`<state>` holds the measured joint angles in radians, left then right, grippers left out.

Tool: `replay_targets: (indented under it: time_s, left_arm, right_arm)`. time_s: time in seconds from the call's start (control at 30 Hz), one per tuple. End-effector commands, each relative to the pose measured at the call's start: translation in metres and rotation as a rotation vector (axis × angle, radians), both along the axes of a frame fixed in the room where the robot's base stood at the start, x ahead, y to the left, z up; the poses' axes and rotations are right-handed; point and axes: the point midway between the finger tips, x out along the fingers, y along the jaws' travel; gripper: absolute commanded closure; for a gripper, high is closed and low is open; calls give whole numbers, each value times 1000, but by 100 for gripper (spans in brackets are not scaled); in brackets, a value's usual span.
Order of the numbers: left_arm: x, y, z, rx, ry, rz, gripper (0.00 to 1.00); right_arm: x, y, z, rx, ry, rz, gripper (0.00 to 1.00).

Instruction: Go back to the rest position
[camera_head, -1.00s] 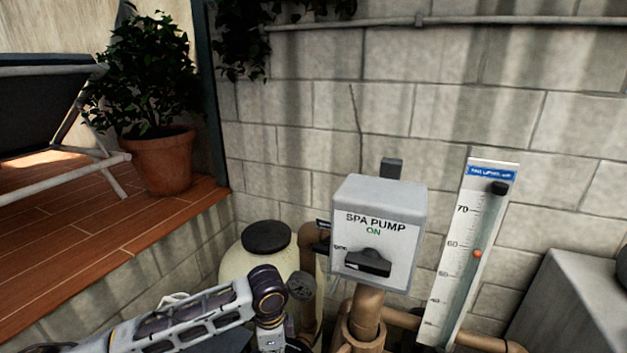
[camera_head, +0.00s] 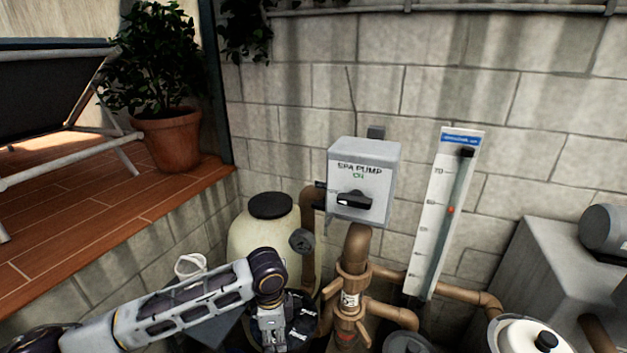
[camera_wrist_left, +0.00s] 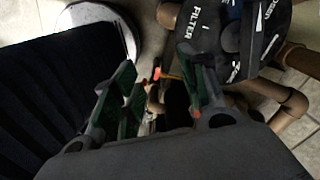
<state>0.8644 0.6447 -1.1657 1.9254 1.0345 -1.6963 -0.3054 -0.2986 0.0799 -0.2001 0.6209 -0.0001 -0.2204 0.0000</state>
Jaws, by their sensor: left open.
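My left arm comes in from the lower left in the head view and bends down at a dark joint in front of the cream tank (camera_head: 252,236). Its lower end hangs over the dark filter valve, and the fingertips cannot be made out there. In the left wrist view my left gripper (camera_wrist_left: 160,88) is open, its green-padded fingers apart with nothing held between them. The black valve part marked FILTER (camera_wrist_left: 205,28) lies beyond the right finger. My right gripper is in neither view.
The grey SPA PUMP box (camera_head: 362,182) reads ON, right of my arm. Brown pipes (camera_head: 357,250) run below it, beside a level gauge (camera_head: 443,215). A grey block (camera_head: 555,270) stands at right. A potted plant (camera_head: 172,140) and lounger (camera_head: 45,105) are on the wooden deck (camera_head: 100,215).

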Motion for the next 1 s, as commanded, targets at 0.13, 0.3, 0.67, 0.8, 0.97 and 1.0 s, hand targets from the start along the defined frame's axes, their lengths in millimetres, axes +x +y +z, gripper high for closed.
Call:
replay_targets:
  time_s: [0.13, 0.3, 0.67, 0.8, 0.97, 1.0]
  left_arm:
    - [0, 0, 0, 0, 0, 0, 57]
    - [-2, -3, -1, -8, -2, 0, 57]
    - [-9, -15, -3, -38, -11, 5, 57]
    - [-13, -23, -4, -58, -19, 11, 57]
    - [-20, -34, -6, -92, -30, 24, 57]
    - [-22, -37, -6, -102, -31, 28, 57]
  right_arm:
    - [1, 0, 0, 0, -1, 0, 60]
    - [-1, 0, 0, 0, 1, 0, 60]
    - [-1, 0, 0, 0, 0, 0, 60]
    - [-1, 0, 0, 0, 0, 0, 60]
    - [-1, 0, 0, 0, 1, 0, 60]
    - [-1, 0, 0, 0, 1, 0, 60]
